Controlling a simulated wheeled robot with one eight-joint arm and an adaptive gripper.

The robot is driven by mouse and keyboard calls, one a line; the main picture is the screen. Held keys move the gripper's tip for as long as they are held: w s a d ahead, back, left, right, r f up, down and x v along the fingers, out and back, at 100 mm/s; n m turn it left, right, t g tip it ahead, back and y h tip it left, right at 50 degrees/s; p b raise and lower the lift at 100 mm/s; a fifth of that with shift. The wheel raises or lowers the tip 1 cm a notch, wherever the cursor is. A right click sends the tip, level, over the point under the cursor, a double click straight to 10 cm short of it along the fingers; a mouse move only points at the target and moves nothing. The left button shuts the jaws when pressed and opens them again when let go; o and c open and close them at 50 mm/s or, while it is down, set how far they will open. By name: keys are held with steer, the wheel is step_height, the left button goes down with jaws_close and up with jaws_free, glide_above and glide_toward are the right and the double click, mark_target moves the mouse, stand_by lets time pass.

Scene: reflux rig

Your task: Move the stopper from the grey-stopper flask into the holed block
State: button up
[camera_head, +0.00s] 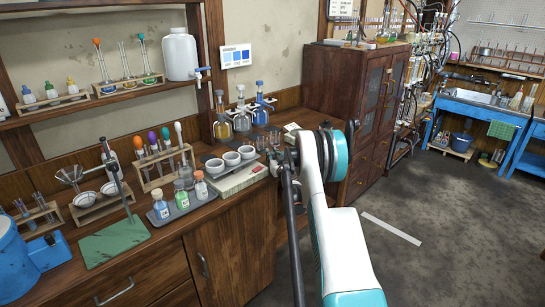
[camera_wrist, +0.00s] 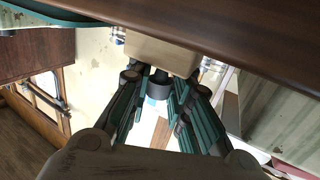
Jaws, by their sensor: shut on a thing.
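My gripper (camera_wrist: 158,90) is shut on a small dark grey cylinder (camera_wrist: 157,88), which looks like the stopper, between its teal-padded fingers. A pale beige block (camera_wrist: 160,54) is close to the fingertips in the wrist view; any holes in it cannot be made out. In the head view a small beige block (camera_head: 291,129) lies on the bench just behind my wrist. My arm hides the fingers and the held piece there. Glass bottles with amber (camera_head: 222,127) and blue (camera_head: 242,121) contents stand at the back of the bench. Which one is the grey-stopper flask is unclear.
A white tray with several cups (camera_head: 236,177) and a rack of coloured droppers (camera_head: 160,160) stand left of my arm. A tall wooden cabinet (camera_head: 349,100) rises behind on the right. The grey floor (camera_head: 450,220) at right is open.

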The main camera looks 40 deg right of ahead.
mark_target(273, 153)
steer(key=shift+s+a+f, duration=0.15)
steer(key=shift+s+f, duration=0.1)
steer(key=shift+f, duration=0.5)
steer(key=o, duration=0.8)
steer(key=shift+r, duration=0.1)
steer(key=shift+d+r+p, duration=0.2)
steer(key=shift+r+p, duration=0.1)
steer(key=shift+r, duration=0.25)
steer(key=shift+d+r+p, duration=0.2)
steer(key=shift+r+p, duration=0.05)
steer(key=shift+r, duration=0.3)
steer(key=shift+w+a+r+p, duration=0.15)
steer(key=shift+r+p, duration=0.15)
steer(key=shift+r, duration=0.6)
steer(key=shift+w+a+r+p, duration=0.1)
steer(key=shift+r+p, duration=0.2)
steer(key=shift+r, duration=0.55)
